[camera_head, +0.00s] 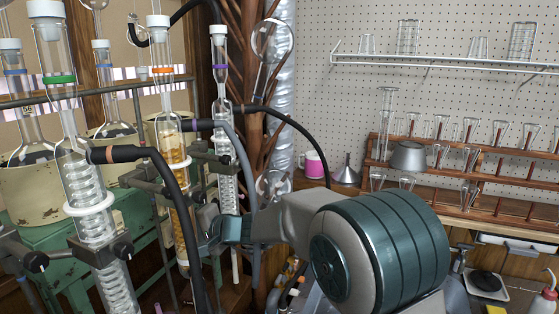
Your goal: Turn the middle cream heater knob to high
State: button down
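Cream heaters stand on green bases behind the glassware at the left. The nearest cream heater (32,192) holds a round flask. The middle cream heater (118,152) is partly covered by condensers and a black hose, and another cream heater (180,128) shows farther back. I cannot make out the middle heater's knob; glassware, clamps and hoses cover much of its front. My gripper (206,226) reaches left to just beside the orange-banded condenser (174,150). Its fingertips are small and partly hidden, so I cannot tell if they are open or touching anything.
A green-banded condenser (92,225) and a purple-banded condenser (222,110) stand upright with black hoses. A metal clamp with a dark knob (37,262) is at lower left.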

jog(key=shift+w+d+f+b, duration=0.5)
jog(key=shift+w+b, duration=0.2)
jog(key=shift+b, duration=2.35)
jog(key=shift+w+r, duration=0.1)
jog(key=b+v, duration=0.3)
jog(key=v, duration=0.2)
jog(key=shift+s+d, duration=0.25)
jog(key=shift+d, duration=0.1)
